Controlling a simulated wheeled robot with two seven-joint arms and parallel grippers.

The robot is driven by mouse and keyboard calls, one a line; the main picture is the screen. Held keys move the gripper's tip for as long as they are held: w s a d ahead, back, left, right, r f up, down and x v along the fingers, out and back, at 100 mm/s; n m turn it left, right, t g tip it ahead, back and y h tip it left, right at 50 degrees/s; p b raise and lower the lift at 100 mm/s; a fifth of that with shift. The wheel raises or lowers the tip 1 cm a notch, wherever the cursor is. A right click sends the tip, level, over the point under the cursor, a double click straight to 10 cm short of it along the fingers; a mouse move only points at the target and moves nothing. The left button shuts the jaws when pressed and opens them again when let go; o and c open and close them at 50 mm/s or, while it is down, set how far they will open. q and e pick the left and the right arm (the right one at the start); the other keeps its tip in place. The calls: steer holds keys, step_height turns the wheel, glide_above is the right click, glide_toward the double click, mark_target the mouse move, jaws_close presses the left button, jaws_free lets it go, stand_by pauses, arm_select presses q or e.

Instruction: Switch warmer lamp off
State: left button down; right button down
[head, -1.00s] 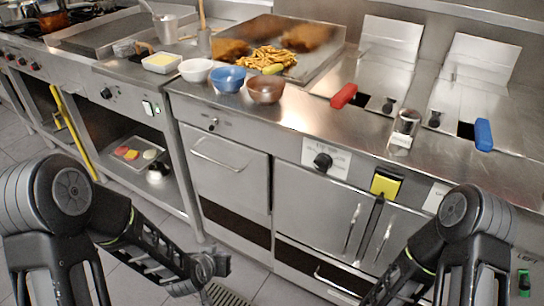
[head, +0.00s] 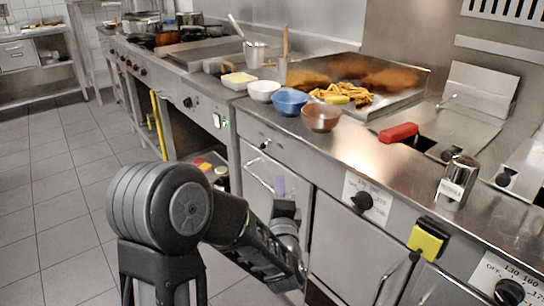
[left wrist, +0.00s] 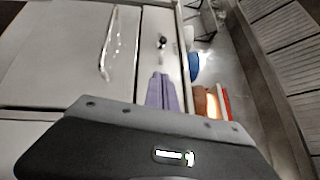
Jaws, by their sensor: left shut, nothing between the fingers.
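A small black-and-metal switch (head: 264,144) sits on the steel front panel below the fries station. It also shows in the left wrist view (left wrist: 162,42), on the panel past my fingertips. My left gripper (head: 280,186) is shut and empty, with its purple-grey fingers pointing up in front of the cabinet door, a little below the switch. In the left wrist view the fingers (left wrist: 161,91) are together, apart from the switch. The lamp itself is not visible. Fries (head: 342,94) lie in the steel bay (head: 405,72), where orange-brown patches show. My right gripper is out of view.
A white bowl (head: 263,91), blue bowl (head: 290,103) and brown bowl (head: 321,118) stand along the counter edge. A door handle (head: 258,172) juts out near my left gripper. A black knob (head: 361,202) is further right. Tiled floor is free at left.

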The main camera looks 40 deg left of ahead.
arm_select(q)
steer(key=b, duration=0.1)
glide_toward(267, 144)
steer(key=w+a, duration=0.1)
steer(key=w, duration=0.2)
steer(key=shift+w+a+r, duration=0.15)
steer(key=shift+a, duration=0.25)
steer(key=shift+w+a+r, duration=0.1)
steer(key=shift+w+a, duration=0.1)
steer(key=shift+a, duration=0.2)
steer(key=shift+b, duration=0.3)
steer(key=shift+s+a+m+t+h, duration=0.2)
steer(key=shift+m+t+h, duration=0.1)
steer(key=shift+h, duration=0.1)
